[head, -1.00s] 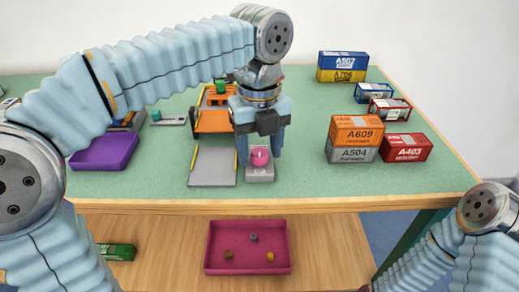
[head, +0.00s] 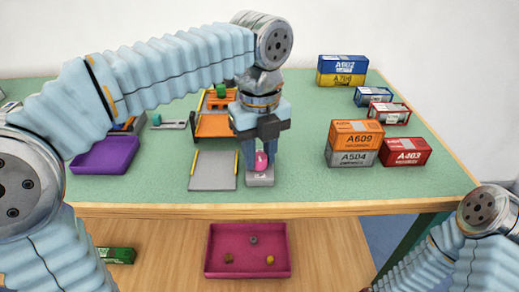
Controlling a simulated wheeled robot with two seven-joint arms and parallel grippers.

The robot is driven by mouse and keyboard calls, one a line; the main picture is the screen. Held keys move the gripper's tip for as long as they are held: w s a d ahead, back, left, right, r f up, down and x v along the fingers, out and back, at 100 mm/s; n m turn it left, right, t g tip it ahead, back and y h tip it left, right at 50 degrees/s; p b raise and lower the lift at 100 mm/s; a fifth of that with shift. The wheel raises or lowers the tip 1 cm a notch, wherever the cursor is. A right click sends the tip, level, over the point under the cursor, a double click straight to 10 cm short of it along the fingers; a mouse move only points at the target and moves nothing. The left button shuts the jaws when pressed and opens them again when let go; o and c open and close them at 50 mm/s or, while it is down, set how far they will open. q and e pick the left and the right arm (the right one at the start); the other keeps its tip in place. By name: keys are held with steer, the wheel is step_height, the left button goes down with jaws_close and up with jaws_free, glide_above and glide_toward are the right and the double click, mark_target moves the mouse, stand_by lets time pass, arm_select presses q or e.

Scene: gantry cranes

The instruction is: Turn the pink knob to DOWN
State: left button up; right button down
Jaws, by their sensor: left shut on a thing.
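The pink knob (head: 262,161) sits on a small grey base (head: 260,178) near the front edge of the table. My left gripper (head: 262,158) points down over it, with a finger on each side, and is shut on the knob. The fingers hide parts of the knob's sides. The label on the base is too small to read. My right arm shows at the lower right; its gripper is outside the picture.
An orange crane structure (head: 212,126) and a grey ramp (head: 213,171) stand left of the knob. A purple tray (head: 105,155) lies further left. Stacked containers (head: 352,143) stand at the right. A magenta tray (head: 247,270) is on the lower shelf.

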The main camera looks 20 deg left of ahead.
arm_select(q)
steer(key=n+p, duration=0.2)
steer(key=n, duration=0.1)
steer(key=shift+r+n, duration=0.15)
steer(key=shift+n, duration=0.25)
steer(key=n+p, duration=0.1)
steer(key=n, duration=0.2)
steer(key=shift+n+p, duration=0.3)
steer(key=shift+n, duration=0.1)
steer(key=n, duration=0.2)
steer(key=shift+n, duration=0.4)
steer(key=n, duration=0.4)
steer(key=shift+p, duration=0.3)
steer(key=n, duration=0.5)
steer(key=shift+n, duration=0.4)
steer(key=n, duration=0.4)
steer(key=shift+n, duration=0.3)
steer(key=n, duration=1)
